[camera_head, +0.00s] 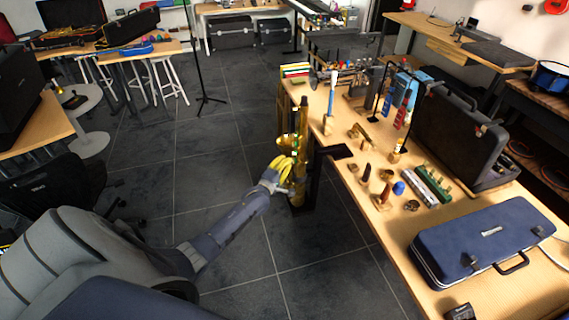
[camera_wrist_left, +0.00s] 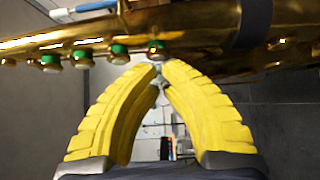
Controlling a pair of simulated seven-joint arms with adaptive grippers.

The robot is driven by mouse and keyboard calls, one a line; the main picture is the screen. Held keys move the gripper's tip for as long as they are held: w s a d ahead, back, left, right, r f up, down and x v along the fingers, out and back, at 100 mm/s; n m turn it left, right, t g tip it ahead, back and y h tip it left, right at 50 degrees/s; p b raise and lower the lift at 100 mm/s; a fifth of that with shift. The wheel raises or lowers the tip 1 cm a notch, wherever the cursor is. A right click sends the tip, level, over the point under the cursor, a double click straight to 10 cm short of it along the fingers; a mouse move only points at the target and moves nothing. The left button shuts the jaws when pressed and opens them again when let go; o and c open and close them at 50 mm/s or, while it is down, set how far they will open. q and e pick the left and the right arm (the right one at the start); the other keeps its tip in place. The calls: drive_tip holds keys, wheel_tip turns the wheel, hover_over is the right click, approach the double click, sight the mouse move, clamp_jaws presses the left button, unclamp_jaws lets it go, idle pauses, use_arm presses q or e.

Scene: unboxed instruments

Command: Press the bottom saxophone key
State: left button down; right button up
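The gold saxophone (camera_head: 302,125) stands upright on a dark stand beside the table's left edge. In the left wrist view the saxophone body (camera_wrist_left: 205,30) runs sideways across the top, with several green-and-pearl keys in a row. One key (camera_wrist_left: 157,48) is at the row's right end, just above my fingertips; another key (camera_wrist_left: 119,52) is to its left. My left gripper (camera_head: 283,164) has yellow fingers and is at the saxophone's lower half. In the wrist view its fingertips (camera_wrist_left: 158,68) nearly meet, holding nothing. Whether they touch the key I cannot tell. My right gripper is out of view.
The wooden table (camera_head: 345,185) to the right holds small parts, a blue case (camera_head: 480,240) and an open black case (camera_head: 460,130). A thin music stand (camera_head: 197,60) stands behind. The dark tiled floor left of the saxophone is clear.

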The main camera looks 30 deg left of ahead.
use_arm(q)
drive_tip(key=shift+w+d, duration=0.65)
drive_tip(key=shift+w, duration=0.05)
drive_tip(key=shift+r, duration=0.1)
drive_tip(key=s+a, duration=0.2)
drive_tip(key=s, duration=1.1)
idle(0.8)
